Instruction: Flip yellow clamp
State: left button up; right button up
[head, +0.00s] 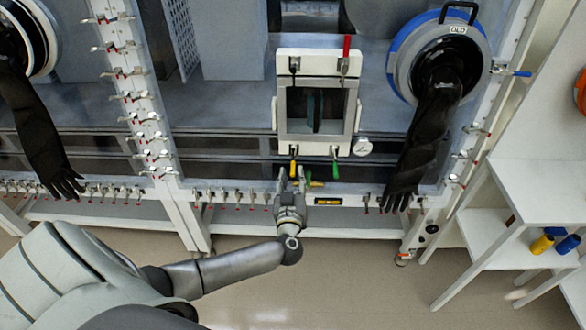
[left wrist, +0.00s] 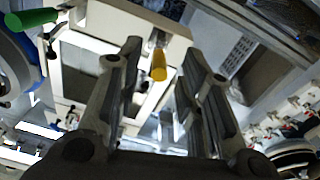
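The yellow clamp (head: 293,168) is at the bottom left corner of the small white-framed door (head: 314,130) on the glovebox front; its handle points down. My left gripper (head: 291,176) is open just below it, fingers pointing up at the handle. In the left wrist view the yellow handle (left wrist: 159,65) shows between the two spread fingers of the left gripper (left wrist: 162,70), with gaps on both sides. I cannot tell how deep it lies between them. My right gripper is not in view.
A green-handled clamp (head: 335,168) hangs at the door's bottom right. A red-handled clamp (head: 346,50) stands up at the top right. A gauge (head: 362,147) is beside the door. Black gloves hang left (head: 45,140) and right (head: 428,130). White shelves (head: 535,190) stand at the right.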

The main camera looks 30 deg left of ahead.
aim_at(293, 168)
pick_arm(q)
jog(key=shift+x, duration=1.7)
grip_shut()
